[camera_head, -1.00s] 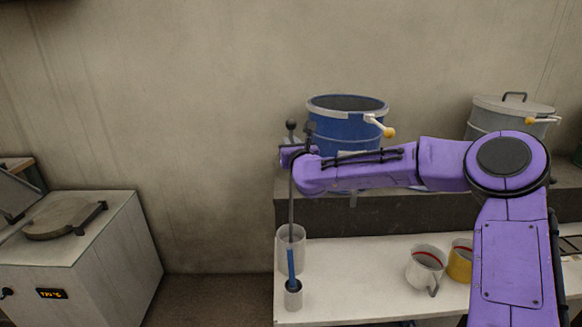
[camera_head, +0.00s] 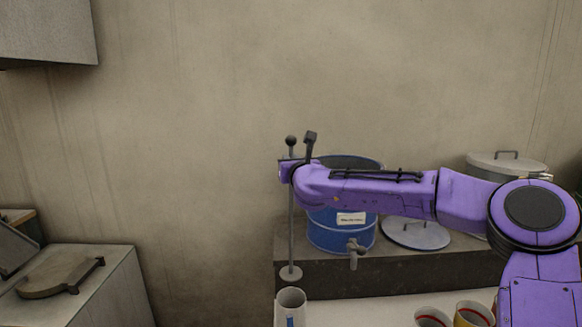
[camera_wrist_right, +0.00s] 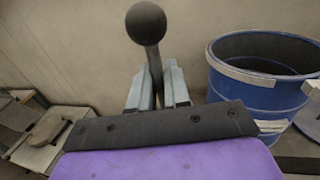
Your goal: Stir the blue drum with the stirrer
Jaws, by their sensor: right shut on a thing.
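The stirrer (camera_head: 291,225) is a grey rod with a dark ball on top and a round disc at its lower end. It hangs upright, its disc above the white cylindrical holder (camera_head: 290,300). My right gripper (camera_wrist_right: 158,88) is shut on the stirrer just below the ball. In the head view the wrist partly hides the grip. The blue drum (camera_head: 330,232) stands open on the raised dark shelf, with a white label and a tap on its front. It also shows in the right wrist view (camera_wrist_right: 255,90), right of the gripper. My left gripper is not in view.
A round lid (camera_head: 415,236) lies on the shelf (camera_head: 400,268) right of the drum. A grey lidded pot (camera_head: 490,165) stands further right. Mugs (camera_head: 472,314) stand on the white counter in front. A white appliance (camera_head: 95,285) is at the left.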

